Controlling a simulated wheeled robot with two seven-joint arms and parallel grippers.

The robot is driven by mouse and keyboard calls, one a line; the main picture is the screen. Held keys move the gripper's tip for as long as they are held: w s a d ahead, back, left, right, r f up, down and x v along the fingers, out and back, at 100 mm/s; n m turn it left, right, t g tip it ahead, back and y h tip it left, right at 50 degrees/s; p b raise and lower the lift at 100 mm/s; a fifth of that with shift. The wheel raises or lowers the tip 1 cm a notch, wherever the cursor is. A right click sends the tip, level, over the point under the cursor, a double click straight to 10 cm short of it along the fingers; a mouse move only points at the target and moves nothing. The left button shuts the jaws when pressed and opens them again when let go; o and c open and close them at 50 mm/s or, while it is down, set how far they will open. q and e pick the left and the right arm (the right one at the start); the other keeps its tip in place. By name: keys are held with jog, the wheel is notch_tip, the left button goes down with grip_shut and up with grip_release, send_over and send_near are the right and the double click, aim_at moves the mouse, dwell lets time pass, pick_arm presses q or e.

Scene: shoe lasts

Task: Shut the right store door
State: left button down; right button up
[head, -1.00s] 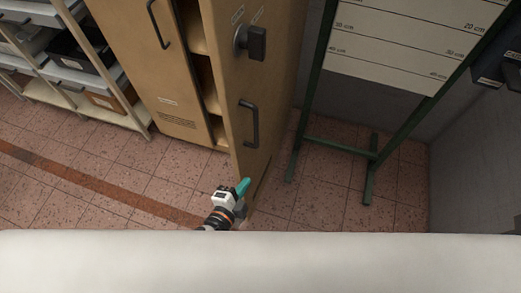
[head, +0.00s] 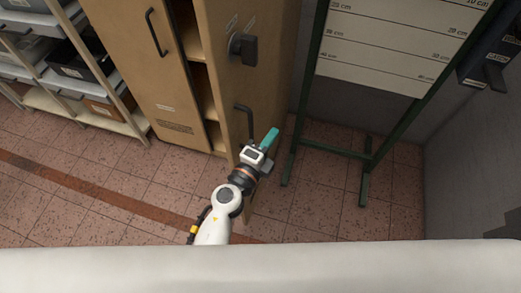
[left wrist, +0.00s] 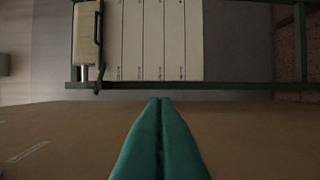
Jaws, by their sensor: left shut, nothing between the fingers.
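The right store door (head: 225,55) is tan and stands swung open, its edge toward me and its outer face turned to the right. That face has a dark knob (head: 243,46) and a dark bar handle (head: 246,119). My left gripper (head: 270,137), with teal fingers, is just below and right of the handle, on the outer-face side. It is shut and empty. In the left wrist view the closed fingers (left wrist: 160,115) lie over the tan door surface (left wrist: 60,140); whether they touch it I cannot tell. My right gripper is not in view.
The left store door (head: 150,80) looks closed, with open shelves (head: 197,90) showing beside it. A green-framed stand with a white measuring board (head: 390,50) is on the right. A shelf rack (head: 90,100) stands at the left. Tiled floor in front is clear.

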pick_arm(q)
jog(key=a, duration=0.4)
jog(key=shift+w+f, duration=0.1)
jog(key=shift+w, duration=0.1)
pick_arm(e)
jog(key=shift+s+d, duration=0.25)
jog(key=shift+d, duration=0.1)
pick_arm(q)
jog(key=shift+a, duration=0.1)
